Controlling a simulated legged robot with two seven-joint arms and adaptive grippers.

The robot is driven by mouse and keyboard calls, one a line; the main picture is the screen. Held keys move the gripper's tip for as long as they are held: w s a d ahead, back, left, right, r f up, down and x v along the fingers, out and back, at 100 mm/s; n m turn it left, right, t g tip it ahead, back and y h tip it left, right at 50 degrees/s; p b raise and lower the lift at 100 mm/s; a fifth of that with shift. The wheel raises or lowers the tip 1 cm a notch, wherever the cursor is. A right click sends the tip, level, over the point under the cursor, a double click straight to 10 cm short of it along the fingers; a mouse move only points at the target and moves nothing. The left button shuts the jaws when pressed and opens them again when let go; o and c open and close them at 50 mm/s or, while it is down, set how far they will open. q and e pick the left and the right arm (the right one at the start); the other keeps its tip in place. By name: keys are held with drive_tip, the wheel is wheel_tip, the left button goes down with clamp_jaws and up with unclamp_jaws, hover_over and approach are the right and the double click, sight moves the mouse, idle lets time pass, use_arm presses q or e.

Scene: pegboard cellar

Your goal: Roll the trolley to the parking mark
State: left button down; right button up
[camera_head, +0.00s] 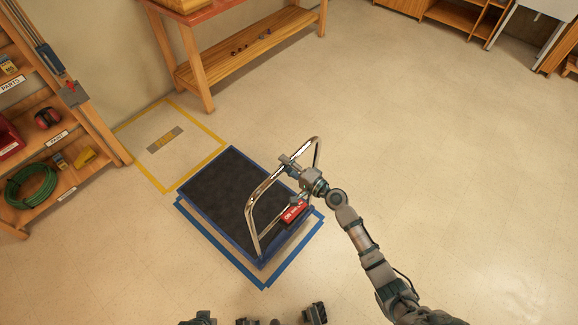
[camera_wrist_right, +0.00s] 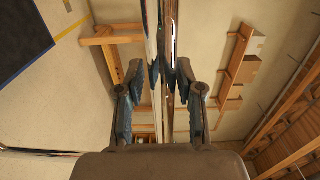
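My right gripper (camera_head: 293,165) is at the handle's upper bar. In the right wrist view its fingers (camera_wrist_right: 160,80) close in on both sides of the chrome bar (camera_wrist_right: 169,30).
A wooden workbench (camera_head: 245,45) stands beyond the yellow outline. A shelf rack (camera_head: 100,125) with a green hose coil (camera_head: 32,185) is at the left. Wooden shelving (camera_head: 455,15) is at the upper right. The floor (camera_head: 440,150) on the right is clear.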

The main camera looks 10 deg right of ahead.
clamp_jaws()
drive_tip(key=shift+f, duration=0.1)
